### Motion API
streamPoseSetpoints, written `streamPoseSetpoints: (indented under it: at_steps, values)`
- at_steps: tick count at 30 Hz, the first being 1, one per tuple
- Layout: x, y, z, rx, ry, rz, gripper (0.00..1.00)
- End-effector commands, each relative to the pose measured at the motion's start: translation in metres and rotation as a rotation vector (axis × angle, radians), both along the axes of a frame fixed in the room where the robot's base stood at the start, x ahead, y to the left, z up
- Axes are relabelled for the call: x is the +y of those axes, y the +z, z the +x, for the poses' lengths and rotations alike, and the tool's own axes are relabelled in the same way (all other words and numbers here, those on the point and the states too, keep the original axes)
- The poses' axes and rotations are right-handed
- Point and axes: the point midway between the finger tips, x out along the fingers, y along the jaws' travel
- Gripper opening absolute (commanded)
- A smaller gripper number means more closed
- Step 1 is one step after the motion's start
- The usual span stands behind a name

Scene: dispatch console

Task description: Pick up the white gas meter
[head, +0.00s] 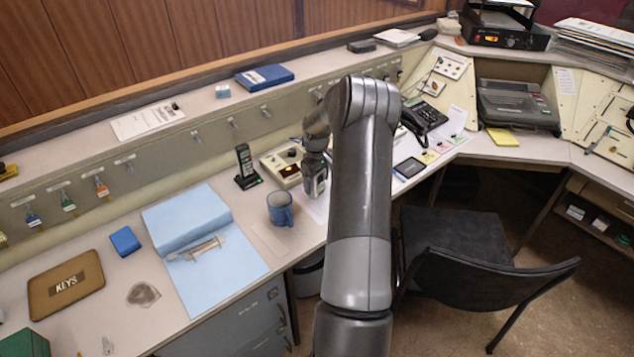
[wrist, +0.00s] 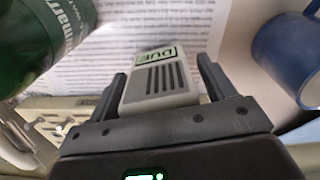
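The white gas meter (wrist: 160,84) is a small pale box with dark vent slots and a green-edged label reading "DUE" at its far end. In the wrist view it lies between the two fingers of my gripper (wrist: 163,78), over a printed sheet. A narrow gap shows beside the fingertips, so the fingers look open around it; contact nearer the palm is unclear. In the head view my gripper (head: 315,187) is low over the desk, right of the blue mug, and my arm hides much of that area.
The blue mug (head: 280,208) stands close by, also at the right of the wrist view (wrist: 292,50). A green printed container (wrist: 45,35) is close on the left. A cordless phone (head: 245,167) and beige device (head: 284,165) stand behind. A blue folder (head: 228,273) lies left.

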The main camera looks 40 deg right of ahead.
Motion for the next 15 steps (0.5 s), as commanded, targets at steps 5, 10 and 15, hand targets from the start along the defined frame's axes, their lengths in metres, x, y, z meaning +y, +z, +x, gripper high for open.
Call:
streamPoseSetpoints:
  at_steps: [5, 10, 15]
  values:
    - [-0.0001, 0.0002, -0.0001, 0.000, 0.000, 0.000, 0.61]
    - [-0.0001, 0.0003, -0.0001, 0.000, 0.000, 0.000, 0.47]
    - [-0.0001, 0.0003, -0.0001, 0.000, 0.000, 0.000, 0.34]
